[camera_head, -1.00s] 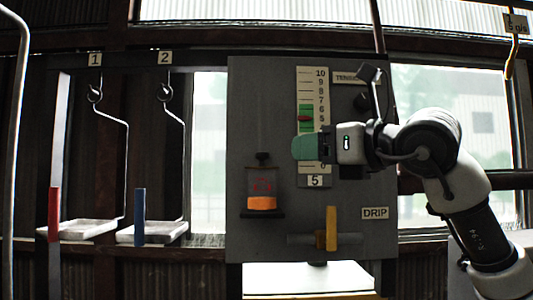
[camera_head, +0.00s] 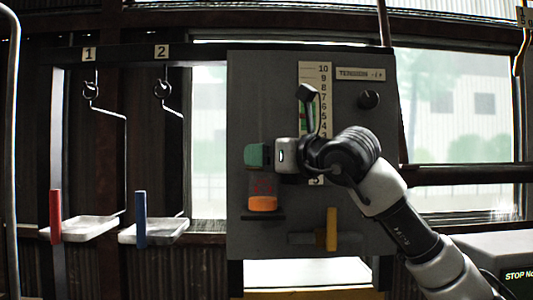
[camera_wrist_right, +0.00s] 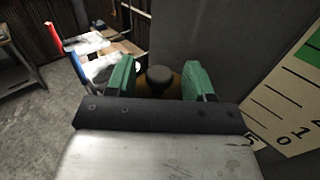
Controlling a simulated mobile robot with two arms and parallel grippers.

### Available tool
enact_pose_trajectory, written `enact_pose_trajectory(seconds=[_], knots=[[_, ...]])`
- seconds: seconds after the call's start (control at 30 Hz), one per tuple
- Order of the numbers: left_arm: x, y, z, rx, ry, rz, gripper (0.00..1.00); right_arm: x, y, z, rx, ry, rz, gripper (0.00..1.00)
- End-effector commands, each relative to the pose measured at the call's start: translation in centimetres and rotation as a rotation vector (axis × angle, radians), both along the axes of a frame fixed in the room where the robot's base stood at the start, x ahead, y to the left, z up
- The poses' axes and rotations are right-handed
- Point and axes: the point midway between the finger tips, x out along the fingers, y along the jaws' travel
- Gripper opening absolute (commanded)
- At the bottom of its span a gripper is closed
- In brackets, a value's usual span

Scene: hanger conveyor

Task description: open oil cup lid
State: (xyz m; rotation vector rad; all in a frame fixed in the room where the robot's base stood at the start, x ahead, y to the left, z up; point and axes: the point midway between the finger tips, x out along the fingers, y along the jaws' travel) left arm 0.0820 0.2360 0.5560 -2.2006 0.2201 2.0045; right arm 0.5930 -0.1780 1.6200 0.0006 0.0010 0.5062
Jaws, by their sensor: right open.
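The oil cup (camera_head: 262,190) is a clear cup with orange oil at its bottom, on the grey panel in the head view. Its top is hidden there behind my right gripper (camera_head: 257,155). In the right wrist view the dark round lid knob (camera_wrist_right: 158,75) shows between the two green fingers of my right gripper (camera_wrist_right: 158,80). The fingers are open, one on each side of the knob, with gaps to it. Whether they are level with the lid I cannot tell. My left gripper is not in view.
The grey panel (camera_head: 245,100) also carries a numbered scale (camera_head: 312,75), a black knob (camera_head: 369,99) and a yellow drip lever (camera_head: 331,229). Two hanging trays with a red post (camera_head: 55,215) and a blue post (camera_head: 140,217) stand at the left.

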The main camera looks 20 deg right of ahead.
Motion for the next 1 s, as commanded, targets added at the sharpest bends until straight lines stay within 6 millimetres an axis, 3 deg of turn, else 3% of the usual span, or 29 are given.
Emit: enact_pose_trajectory(seconds=[0.03,0.33,0.67,1.0], knots=[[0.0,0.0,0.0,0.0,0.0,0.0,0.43,0.0,0.0,0.0,0.0,0.0,0.0,0.5],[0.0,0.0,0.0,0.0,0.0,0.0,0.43,0.0,0.0,0.0,0.0,0.0,0.0,0.05],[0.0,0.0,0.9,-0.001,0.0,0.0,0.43,0.0,0.1,0.6,-0.053,0.014,-0.001,0.05],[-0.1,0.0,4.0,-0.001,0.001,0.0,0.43,0.2,0.9,1.9,-0.288,0.082,-0.002,0.05]])
